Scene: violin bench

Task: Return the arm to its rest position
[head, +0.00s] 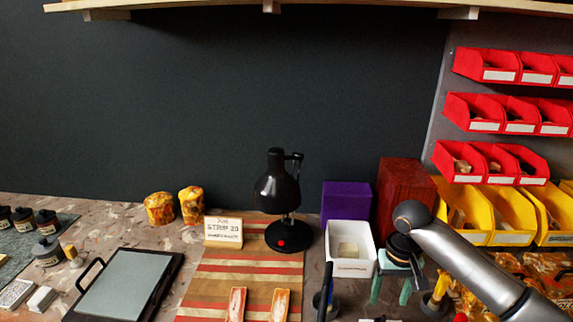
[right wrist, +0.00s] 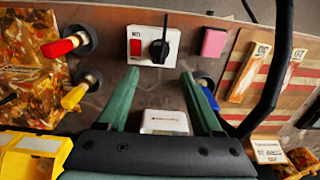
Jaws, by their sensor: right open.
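My right arm comes in from the right in the head view. Its gripper (head: 397,288) has green fingers pointing down over the bench, to the right of an open white box (head: 351,240). In the right wrist view the two green fingers of the right gripper (right wrist: 160,75) stand well apart. Nothing is held between their tips. A small white labelled object (right wrist: 165,122) shows between the fingers nearer the palm, with no visible grip on it. My left gripper is not in view.
A black lamp (head: 279,195) stands on a striped mat (head: 215,285). Purple (head: 346,200) and dark red (head: 403,190) boxes stand behind the gripper, yellow bins (head: 463,215) to its right. The wrist view shows a switch box (right wrist: 146,57) and red-handled (right wrist: 62,46) and yellow-handled (right wrist: 76,96) tools.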

